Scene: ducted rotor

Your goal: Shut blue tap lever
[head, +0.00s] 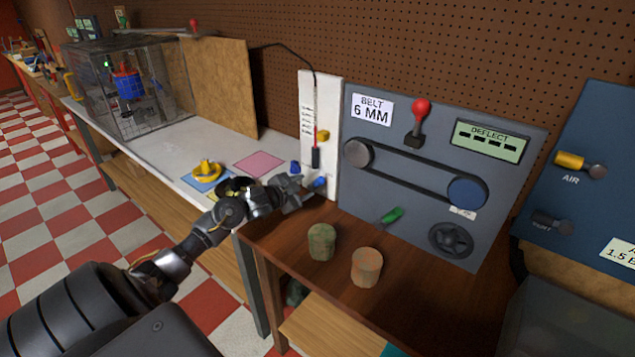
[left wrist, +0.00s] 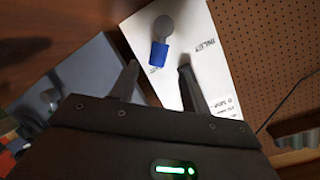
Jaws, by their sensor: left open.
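The blue tap lever (left wrist: 158,54) hangs from a grey round pivot on a white board (left wrist: 215,60) in the left wrist view. My left gripper (head: 308,186) is at the foot of that board. In the left wrist view its two fingers (left wrist: 158,76) are apart and empty, with the lever just beyond the tips and between them. I cannot tell whether they touch it. My right gripper is not in view.
A grey belt panel (head: 400,195) with a red lever (head: 419,112) stands right of the board. Two round blocks, green (head: 321,242) and brown (head: 366,267), stand on the brown table (head: 430,300). A wire cage (head: 100,95) and yellow part (head: 207,171) are on the white bench.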

